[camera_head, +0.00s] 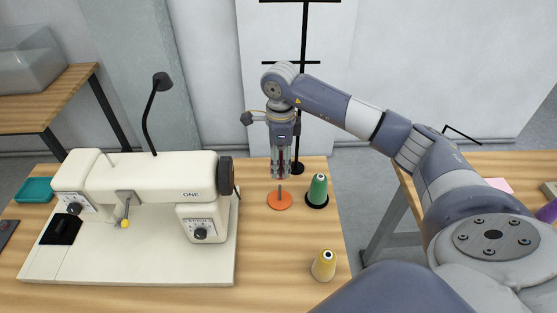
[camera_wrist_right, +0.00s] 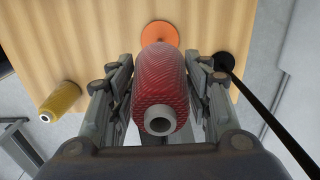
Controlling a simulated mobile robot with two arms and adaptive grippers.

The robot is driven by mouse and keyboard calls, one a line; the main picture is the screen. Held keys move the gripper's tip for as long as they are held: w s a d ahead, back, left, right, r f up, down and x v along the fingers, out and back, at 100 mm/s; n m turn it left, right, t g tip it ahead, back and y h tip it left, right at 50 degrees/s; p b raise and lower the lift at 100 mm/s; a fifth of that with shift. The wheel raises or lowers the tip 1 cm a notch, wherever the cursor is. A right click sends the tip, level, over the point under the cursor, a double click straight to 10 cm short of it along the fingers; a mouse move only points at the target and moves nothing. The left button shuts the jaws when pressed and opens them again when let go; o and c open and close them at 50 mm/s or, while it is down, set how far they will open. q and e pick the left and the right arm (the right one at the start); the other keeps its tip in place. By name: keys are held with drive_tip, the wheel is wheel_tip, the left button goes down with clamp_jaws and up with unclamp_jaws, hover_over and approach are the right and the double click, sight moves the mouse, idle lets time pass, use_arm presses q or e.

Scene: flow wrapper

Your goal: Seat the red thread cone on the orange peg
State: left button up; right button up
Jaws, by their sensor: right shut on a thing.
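The red thread cone (camera_wrist_right: 160,85) is between the two fingers of my right gripper (camera_head: 281,170), which is shut on it. In the head view the fingers hide much of the cone, and it is held about upright. The orange peg (camera_head: 279,201) has a round base on the table, with a short pin, directly below the gripper. Its orange base (camera_wrist_right: 160,32) shows past the cone's far end in the wrist view. Whether the cone touches the pin is hard to tell. My left gripper is not in view.
A green thread cone (camera_head: 318,188) stands on a black base just right of the orange peg. A yellow cone (camera_head: 324,266) stands nearer the front. A black stand (camera_head: 312,166) rises behind. A white sewing machine (camera_head: 150,180) fills the left of the table.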

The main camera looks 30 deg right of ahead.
drive_tip(key=shift+f+b, duration=0.35)
drive_tip(key=shift+f, duration=0.3)
drive_tip(key=shift+f+b, duration=0.7)
drive_tip(key=shift+f, duration=0.5)
drive_tip(key=shift+f+b, duration=1.45)
drive_tip(key=shift+f, duration=0.85)
use_arm(q)
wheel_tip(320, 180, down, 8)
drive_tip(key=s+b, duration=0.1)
drive_tip(key=b, duration=0.1)
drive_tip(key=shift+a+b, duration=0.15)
drive_tip(key=shift+b, duration=0.15)
use_arm(e)
drive_tip(key=shift+f, duration=1.65)
drive_tip(key=o, duration=1.2)
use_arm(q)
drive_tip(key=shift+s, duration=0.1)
